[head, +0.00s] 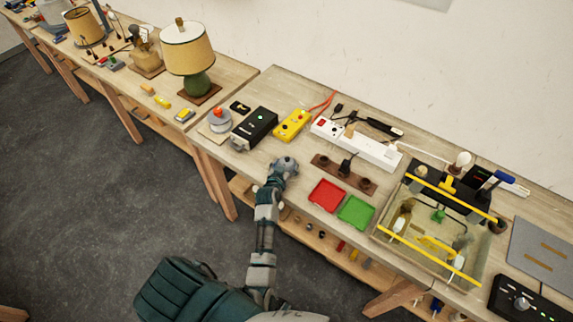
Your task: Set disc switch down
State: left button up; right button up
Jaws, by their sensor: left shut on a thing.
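My left gripper (287,164) is low over the front part of the right-hand workbench, in front of the yellow box. It is shut on the disc switch, which is mostly hidden by the grey fingers at this size. I cannot tell whether the switch touches the wood. My right gripper is not in view.
A black box (254,128), a yellow box (292,125) and a red-topped grey device (218,119) stand behind and left. A brown socket board (343,173), red tray (327,195) and green tray (356,212) lie to the right. Bare wood shows around the gripper.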

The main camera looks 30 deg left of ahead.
aim_at(288, 157)
pick_arm(q)
jog(key=shift+d+r, duration=0.15)
jog(key=shift+r, duration=0.4)
notch_tip(288, 157, up, 2)
jog(key=shift+r, duration=0.1)
jog(key=s+d+r, duration=0.1)
jog(key=s+d, duration=0.1)
jog(key=s, duration=0.6)
jog(key=s+d+r, duration=0.1)
jog(key=s+d, duration=0.1)
jog(key=s, duration=0.6)
jog(key=w+d+r+m+h, duration=0.1)
jog(key=w+d+r, duration=0.1)
jog(key=d, duration=0.4)
jog(key=w+d+r+m+h, duration=0.2)
jog(key=w+d+r, duration=0.1)
jog(key=d+r, duration=0.2)
jog(key=shift+w+d, duration=0.3)
jog(key=shift+d, duration=0.15)
jog(key=shift+a, duration=0.1)
jog(key=s+a+f+n+y, duration=0.1)
jog(key=s+a+f, duration=0.1)
jog(key=a, duration=0.4)
jog(key=s+a+f+n+y, duration=0.2)
jog(key=s+a+f, duration=0.1)
jog(key=a+f, duration=0.2)
jog(key=shift+a+f, duration=0.15)
jog(key=shift+a, duration=0.4)
